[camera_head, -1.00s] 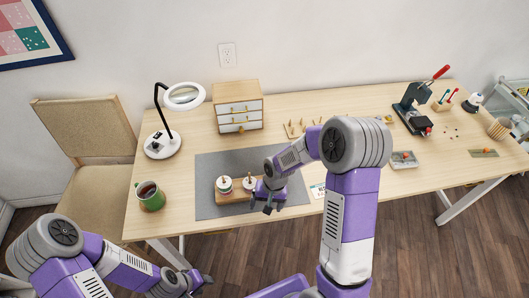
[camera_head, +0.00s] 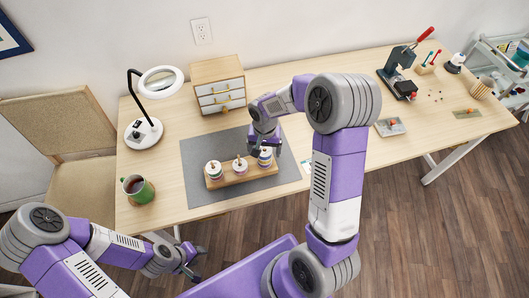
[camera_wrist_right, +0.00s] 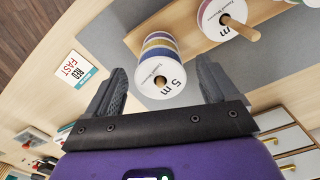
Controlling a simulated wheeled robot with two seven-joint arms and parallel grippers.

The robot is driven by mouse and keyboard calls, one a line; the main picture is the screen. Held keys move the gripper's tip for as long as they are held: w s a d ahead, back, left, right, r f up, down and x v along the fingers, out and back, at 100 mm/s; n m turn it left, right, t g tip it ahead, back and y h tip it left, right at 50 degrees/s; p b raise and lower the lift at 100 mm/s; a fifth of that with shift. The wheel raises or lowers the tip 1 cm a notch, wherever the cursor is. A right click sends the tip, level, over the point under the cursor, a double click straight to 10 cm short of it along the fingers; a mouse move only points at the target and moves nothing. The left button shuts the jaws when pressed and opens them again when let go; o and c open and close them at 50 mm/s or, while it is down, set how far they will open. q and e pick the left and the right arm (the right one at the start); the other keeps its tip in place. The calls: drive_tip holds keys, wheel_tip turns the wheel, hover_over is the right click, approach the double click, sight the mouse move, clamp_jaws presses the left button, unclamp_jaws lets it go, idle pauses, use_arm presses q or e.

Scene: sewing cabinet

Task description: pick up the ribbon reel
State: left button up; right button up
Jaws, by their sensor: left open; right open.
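A ribbon reel (camera_head: 265,157) with coloured bands stands on a peg at the right end of a wooden stand (camera_head: 228,179). Its white top reads "5 m" in the right wrist view (camera_wrist_right: 160,84). Two more ribbon reels stand on the stand, one in the middle (camera_head: 240,165) and one at the left (camera_head: 214,169). My right gripper (camera_head: 264,145) is open over the right-end reel; in the right wrist view that reel shows between its fingers (camera_wrist_right: 161,68), with no clear contact. My left gripper (camera_head: 190,264) is open and empty, off the table's front edge.
The stand rests on a grey mat (camera_head: 200,200). A small drawer cabinet (camera_head: 219,88) stands behind it, with a magnifier lamp (camera_head: 144,134) and a green mug (camera_head: 139,189) to the left. A card (camera_wrist_right: 80,69) lies beside the mat.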

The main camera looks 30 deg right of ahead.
drive_tip(key=c, duration=1.1)
drive_tip(key=shift+r, duration=0.1)
wheel_tip(320, 180, up, 10)
drive_tip(key=shift+f+p, duration=0.1)
drive_tip(key=shift+p, duration=0.95)
